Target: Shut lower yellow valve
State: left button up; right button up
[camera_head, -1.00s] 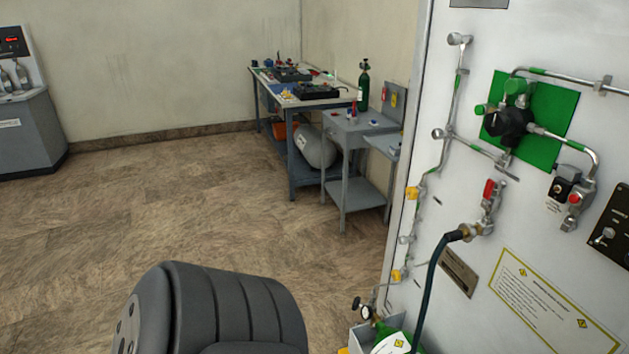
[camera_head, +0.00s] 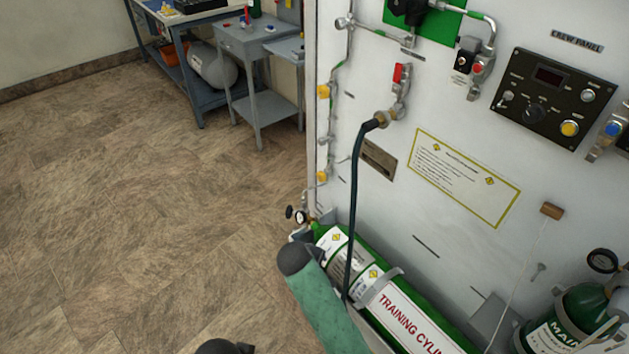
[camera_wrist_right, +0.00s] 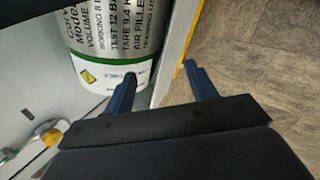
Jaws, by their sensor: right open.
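The lower yellow valve (camera_head: 322,175) is a small yellow handle on the thin pipe along the left edge of the white panel (camera_head: 450,110) in the head view. An upper yellow valve (camera_head: 323,91) is on the same pipe above it. Whether each is open or shut is too small to tell. My right gripper (camera_wrist_right: 161,78) is open in the right wrist view, with nothing between its fingers. A yellow and grey fitting (camera_wrist_right: 10,155) shows at the lower left there. My left gripper is not in view.
A green training cylinder (camera_head: 395,305) lies in a cradle below the panel. A dark hose (camera_head: 353,200) hangs down in front. The floor (camera_head: 140,230) to the left is clear.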

jog(key=w+a+r+n+t+h, duration=0.1)
jog(key=w+a+n+h, duration=0.2)
jog(key=w, duration=0.4)
jog(key=w+a+r+n+t+h, duration=0.1)
jog(key=w+n+t+h, duration=0.15)
jog(key=w+n, duration=0.35)
jog(key=n+t+h, duration=0.3)
jog(key=n+h, duration=0.3)
send_near(319, 178)
jog(key=d, duration=0.1)
jog(key=x, duration=0.6)
jog(key=shift+w+d+r, duration=0.15)
jog(key=shift+w+r, duration=0.1)
jog(key=shift+w, duration=0.15)
pick_arm(q)
jog(key=shift+a+r+p, duration=0.3)
jog(key=shift+a+r, duration=0.05)
jog(key=shift+a, duration=0.05)
pick_arm(e)
jog(key=shift+w+d, duration=0.2)
jog(key=shift+d, duration=0.1)
jog(key=c, duration=1)
